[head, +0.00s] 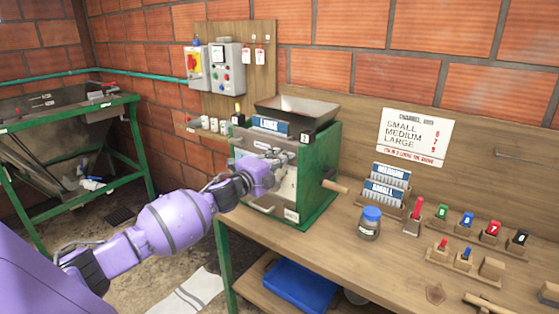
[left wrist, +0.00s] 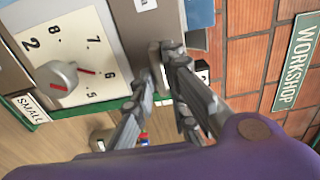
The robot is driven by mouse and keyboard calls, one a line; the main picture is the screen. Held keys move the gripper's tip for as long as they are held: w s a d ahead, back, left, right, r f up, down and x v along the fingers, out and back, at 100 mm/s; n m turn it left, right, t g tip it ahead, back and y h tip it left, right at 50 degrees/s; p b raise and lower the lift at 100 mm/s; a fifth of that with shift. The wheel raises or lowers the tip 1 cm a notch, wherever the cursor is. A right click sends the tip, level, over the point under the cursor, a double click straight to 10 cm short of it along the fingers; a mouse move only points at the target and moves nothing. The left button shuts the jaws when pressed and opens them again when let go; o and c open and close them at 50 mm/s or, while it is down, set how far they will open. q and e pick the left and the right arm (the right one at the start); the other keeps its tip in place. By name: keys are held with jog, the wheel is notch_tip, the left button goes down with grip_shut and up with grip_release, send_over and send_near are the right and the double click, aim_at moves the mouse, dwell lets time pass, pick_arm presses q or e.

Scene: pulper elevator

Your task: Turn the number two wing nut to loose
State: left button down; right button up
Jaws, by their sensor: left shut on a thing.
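The pulper (head: 318,170) is a green-framed machine with a hopper, standing on the bench. My left gripper (head: 262,176) is at its front face. In the left wrist view the fingers of my left gripper (left wrist: 162,72) are closed together on a small grey metal piece (left wrist: 155,55), which looks like a wing nut. The fingers hide most of it, so its number and its turn cannot be told. Beside it is a white dial plate (left wrist: 92,30) with numbers and a grey knob (left wrist: 57,80). My right gripper is not in view.
A sign reads small, medium, large (head: 415,136). On the bench stand a blue-lidded jar (head: 369,225), label plates (head: 385,190) and several coloured numbered pieces (head: 467,220). A wooden handle (head: 335,187) sticks out at the pulper's right. A control box (head: 226,68) hangs behind.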

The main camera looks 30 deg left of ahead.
pick_arm(q)
jog(key=shift+r, duration=0.35)
jog(key=c, duration=1.9)
grip_release()
jog(key=shift+o, duration=0.4)
jog(key=shift+f, duration=0.1)
jog(key=shift+f, duration=0.1)
jog(key=s, duration=1.2)
jog(key=shift+a, duration=0.45)
